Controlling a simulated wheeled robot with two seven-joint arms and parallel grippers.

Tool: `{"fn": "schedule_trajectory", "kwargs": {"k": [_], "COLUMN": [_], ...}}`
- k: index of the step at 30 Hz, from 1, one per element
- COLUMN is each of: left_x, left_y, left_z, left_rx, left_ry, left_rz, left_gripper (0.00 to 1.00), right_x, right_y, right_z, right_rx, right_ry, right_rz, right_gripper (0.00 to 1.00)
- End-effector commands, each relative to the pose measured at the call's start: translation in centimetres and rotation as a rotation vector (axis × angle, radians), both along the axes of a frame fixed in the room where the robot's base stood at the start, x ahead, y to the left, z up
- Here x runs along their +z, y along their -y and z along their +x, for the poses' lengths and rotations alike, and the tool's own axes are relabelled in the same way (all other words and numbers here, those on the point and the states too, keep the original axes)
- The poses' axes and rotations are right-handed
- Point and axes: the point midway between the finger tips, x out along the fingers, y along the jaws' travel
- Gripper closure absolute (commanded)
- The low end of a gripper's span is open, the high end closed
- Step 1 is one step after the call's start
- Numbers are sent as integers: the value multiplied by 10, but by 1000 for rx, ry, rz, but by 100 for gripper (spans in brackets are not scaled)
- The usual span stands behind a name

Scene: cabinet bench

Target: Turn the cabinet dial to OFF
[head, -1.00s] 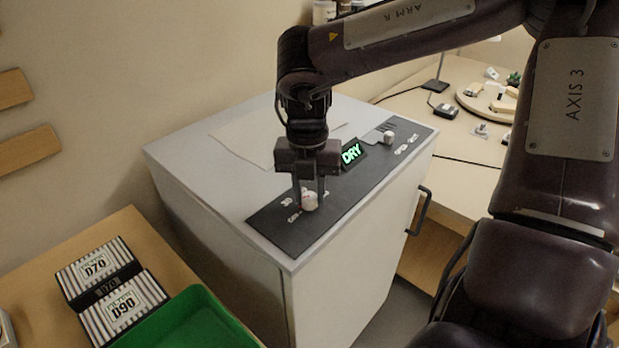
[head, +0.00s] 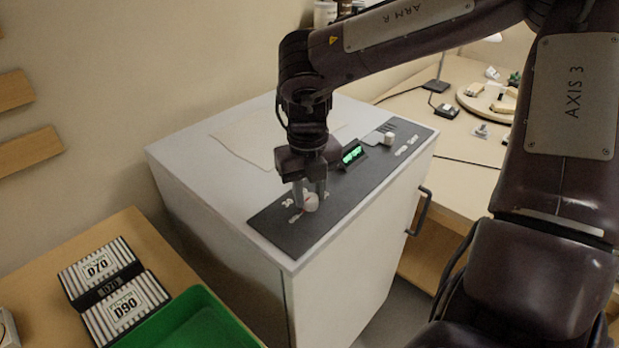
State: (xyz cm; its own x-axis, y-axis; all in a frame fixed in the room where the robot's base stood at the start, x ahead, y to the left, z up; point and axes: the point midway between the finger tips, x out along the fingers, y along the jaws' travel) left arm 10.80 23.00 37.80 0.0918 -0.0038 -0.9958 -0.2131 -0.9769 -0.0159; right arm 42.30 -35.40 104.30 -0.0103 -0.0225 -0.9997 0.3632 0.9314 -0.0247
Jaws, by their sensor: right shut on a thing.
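The cabinet (head: 340,270) is a light grey box with a dark control panel (head: 285,234) on its top. A small white dial (head: 311,203) sits near the panel's front left end, with white lettering around it that is partly hidden and too small to read. My right gripper (head: 310,197) points down and is shut on the dial. A display (head: 352,154) on the panel glows green; its text is not clear. A second white knob (head: 389,138) is at the panel's far right end. My left gripper is out of view.
A dark handle (head: 418,212) sticks out from the cabinet's right side. A bench with a round tray (head: 484,108) stands behind at right.

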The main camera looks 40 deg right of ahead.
Motion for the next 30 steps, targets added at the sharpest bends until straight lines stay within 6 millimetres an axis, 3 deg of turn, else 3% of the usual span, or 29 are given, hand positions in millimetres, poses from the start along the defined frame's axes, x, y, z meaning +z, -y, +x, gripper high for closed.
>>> {"fn": "schedule_trajectory", "kwargs": {"k": [9,10,15,24,30], "left_x": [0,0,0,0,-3], "left_y": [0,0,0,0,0], "left_z": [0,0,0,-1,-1], "left_rx": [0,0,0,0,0], "left_ry": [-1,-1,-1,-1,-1], "left_rz": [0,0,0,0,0], "left_gripper": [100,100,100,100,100], "right_x": [2,2,1,3,31], "right_y": [0,0,0,0,-1], "right_z": [2,2,1,1,2], "right_rx": [1,1,1,1,0], "right_ry": [7,7,5,4,9], "right_rz": [-3,-3,-2,-1,-2], "right_gripper": [94,69,50,50,50]}}
